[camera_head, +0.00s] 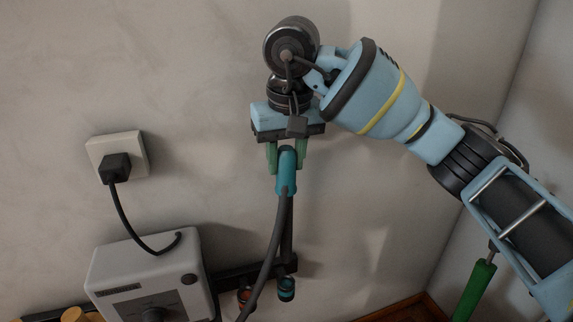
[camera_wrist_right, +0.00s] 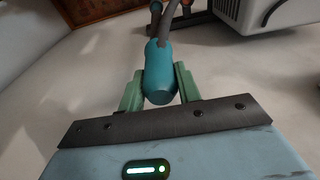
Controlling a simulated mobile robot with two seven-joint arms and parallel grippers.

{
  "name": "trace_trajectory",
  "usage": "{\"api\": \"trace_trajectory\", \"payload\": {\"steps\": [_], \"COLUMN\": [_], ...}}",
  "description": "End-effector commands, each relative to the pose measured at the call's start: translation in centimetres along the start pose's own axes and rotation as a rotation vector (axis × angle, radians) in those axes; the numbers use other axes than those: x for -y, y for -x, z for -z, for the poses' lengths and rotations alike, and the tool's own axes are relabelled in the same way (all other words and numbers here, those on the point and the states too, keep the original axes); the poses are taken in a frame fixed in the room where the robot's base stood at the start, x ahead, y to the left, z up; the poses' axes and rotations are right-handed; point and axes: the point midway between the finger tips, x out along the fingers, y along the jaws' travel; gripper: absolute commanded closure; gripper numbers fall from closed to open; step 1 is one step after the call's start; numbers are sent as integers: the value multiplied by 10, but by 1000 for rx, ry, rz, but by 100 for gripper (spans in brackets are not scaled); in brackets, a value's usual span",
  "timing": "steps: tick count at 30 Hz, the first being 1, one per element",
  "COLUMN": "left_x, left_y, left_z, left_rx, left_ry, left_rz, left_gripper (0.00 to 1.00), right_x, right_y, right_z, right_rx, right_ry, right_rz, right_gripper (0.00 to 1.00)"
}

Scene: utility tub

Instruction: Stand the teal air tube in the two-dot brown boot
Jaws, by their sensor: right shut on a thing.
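The teal air tube (camera_head: 287,172) has a teal end piece with a dark grey hose running down from it. My right gripper (camera_head: 287,160) is shut on the teal end, with its green fingers on either side and pointing down. The teal end also shows in the wrist view (camera_wrist_right: 158,72) between the fingers. I cannot make out dots on either. The held end is well above them. My left gripper is not in view.
A dark bar (camera_head: 245,271) on the wall is above the holders. A grey box (camera_head: 150,275) with a knob is to the left, its cord running to a wall socket (camera_head: 131,149). A green object (camera_head: 474,290) is at lower right. The wall beside the gripper is clear.

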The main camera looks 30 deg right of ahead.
Motion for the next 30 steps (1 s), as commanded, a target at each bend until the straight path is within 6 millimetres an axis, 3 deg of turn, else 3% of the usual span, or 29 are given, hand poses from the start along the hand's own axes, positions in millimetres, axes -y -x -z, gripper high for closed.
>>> {"api": "trace_trajectory", "payload": {"steps": [7, 8, 13, 17, 27, 30], "left_x": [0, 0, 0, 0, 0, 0], "left_y": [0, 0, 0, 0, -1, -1], "left_z": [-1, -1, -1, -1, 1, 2], "left_rx": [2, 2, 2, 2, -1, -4], "left_ry": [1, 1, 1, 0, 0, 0], "left_rz": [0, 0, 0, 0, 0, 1], "left_gripper": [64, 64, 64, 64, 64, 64], "right_x": [0, 0, 0, 4, 43, 47], "right_y": [0, 0, 0, -2, -29, -32], "right_z": [0, 0, 0, -4, -67, -75], "right_rx": [0, 0, 0, -1, -2, -1], "right_ry": [0, 0, 0, 17, 224, 249], "right_rz": [0, 0, 0, 2, 33, 37], "right_gripper": [90, 69, 91, 92, 92, 92]}}
